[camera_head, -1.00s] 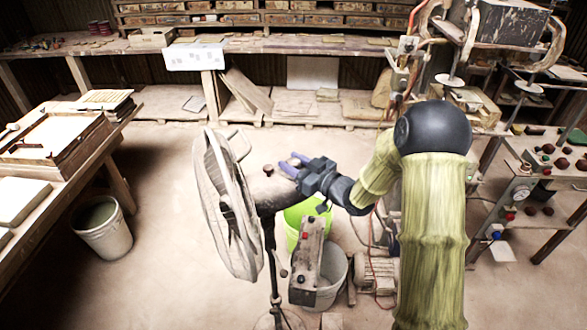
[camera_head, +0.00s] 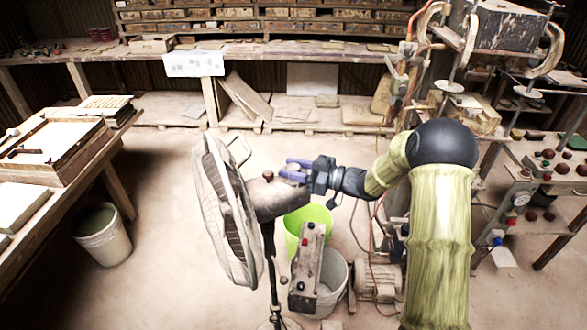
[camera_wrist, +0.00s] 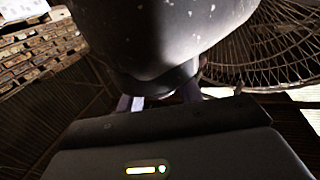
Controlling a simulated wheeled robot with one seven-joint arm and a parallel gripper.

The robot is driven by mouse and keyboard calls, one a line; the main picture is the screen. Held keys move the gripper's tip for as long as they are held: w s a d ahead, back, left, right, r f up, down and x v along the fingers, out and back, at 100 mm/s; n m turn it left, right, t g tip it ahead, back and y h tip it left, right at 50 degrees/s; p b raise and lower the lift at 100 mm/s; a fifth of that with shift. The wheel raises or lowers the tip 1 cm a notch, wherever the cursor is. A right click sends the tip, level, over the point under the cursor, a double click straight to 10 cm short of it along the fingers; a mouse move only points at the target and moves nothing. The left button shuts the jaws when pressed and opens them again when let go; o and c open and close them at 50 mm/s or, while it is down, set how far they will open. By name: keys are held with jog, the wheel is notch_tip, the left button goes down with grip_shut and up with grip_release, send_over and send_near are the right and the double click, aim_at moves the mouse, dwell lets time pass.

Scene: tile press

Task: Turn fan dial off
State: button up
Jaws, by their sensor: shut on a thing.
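The standing fan (camera_head: 228,215) is left of my arm, its round cage facing left. Its dark motor housing (camera_head: 275,197) points right towards my gripper (camera_head: 287,168). A small brown knob (camera_head: 268,176) sits on top of the housing. In the wrist view the speckled housing (camera_wrist: 165,35) fills the upper middle. The purple fingers of my gripper (camera_wrist: 162,102) sit either side of a dark round part at its lower end, which I take to be the fan dial (camera_wrist: 160,85). The jaws are shut on it. Its marking and angle are hidden.
A green bucket (camera_head: 316,213), a grey bucket (camera_head: 335,272) and an upright control box (camera_head: 308,262) stand close beneath my forearm. A worktable (camera_head: 55,160) is at left and a press (camera_head: 490,60) at right.

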jog(key=o, duration=1)
jog(key=shift+c, duration=0.2)
jog(key=b+v, duration=0.6)
jog(key=v, duration=1.1)
jog(key=shift+s+d, duration=0.15)
jog(key=shift+s, duration=0.05)
jog(key=shift+r, duration=0.1)
